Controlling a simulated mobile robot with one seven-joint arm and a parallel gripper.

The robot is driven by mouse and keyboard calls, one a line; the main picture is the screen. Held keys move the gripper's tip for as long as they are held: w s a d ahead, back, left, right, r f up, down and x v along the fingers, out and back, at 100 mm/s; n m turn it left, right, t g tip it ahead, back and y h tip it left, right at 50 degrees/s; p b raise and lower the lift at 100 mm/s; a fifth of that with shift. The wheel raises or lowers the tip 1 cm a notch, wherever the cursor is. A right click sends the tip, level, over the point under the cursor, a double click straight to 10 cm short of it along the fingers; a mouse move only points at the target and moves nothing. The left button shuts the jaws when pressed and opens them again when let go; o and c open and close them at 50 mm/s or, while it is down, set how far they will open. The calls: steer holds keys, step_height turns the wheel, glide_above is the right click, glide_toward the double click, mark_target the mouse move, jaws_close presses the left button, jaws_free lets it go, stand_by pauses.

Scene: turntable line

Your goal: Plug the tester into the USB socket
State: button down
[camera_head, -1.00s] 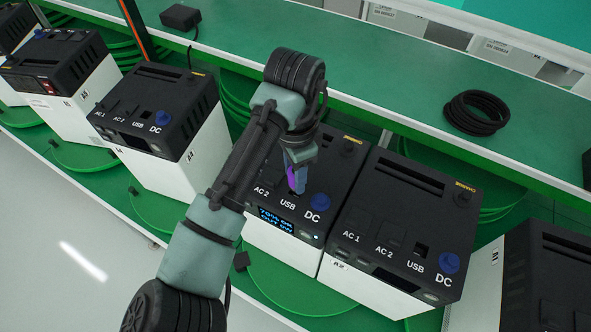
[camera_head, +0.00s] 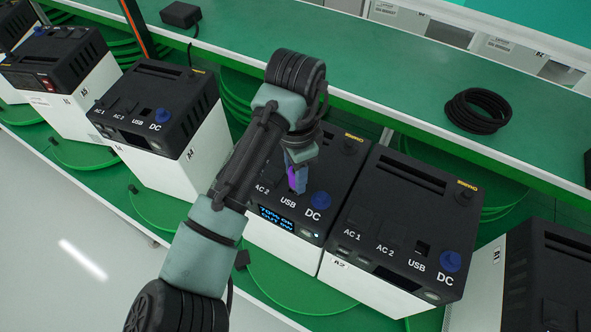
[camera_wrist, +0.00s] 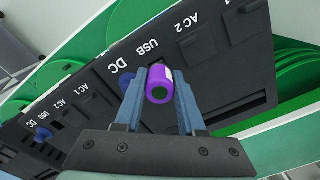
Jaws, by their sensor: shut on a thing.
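The purple tester (camera_wrist: 159,89) is between the two blue-grey fingers of my gripper (camera_wrist: 160,100) in the wrist view. My gripper (camera_head: 297,180) is shut on it over the USB area of the middle power station (camera_head: 322,178), whose display is lit. In the head view only a sliver of the purple tester (camera_head: 291,176) shows beside the fingers. The tester hides most of the USB socket (camera_wrist: 153,60), just below the USB label in the wrist view. I cannot tell whether the tester's tip is in the socket. A blue DC cap (camera_head: 321,200) is right beside the fingers.
Another station (camera_head: 408,225) with a blue DC cap stands close on the right, and one (camera_head: 160,110) on the left. A coiled black cable (camera_head: 477,111) lies on the green shelf behind.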

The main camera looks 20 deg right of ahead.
steer(key=shift+f+b, duration=0.5)
steer(key=shift+f, duration=0.45)
steer(key=shift+c, duration=2.1)
jaws_free()
steer(key=shift+r, duration=0.1)
step_height(320, 180, up, 13)
steer(key=shift+f+b, duration=0.1)
steer(key=shift+b, duration=0.7)
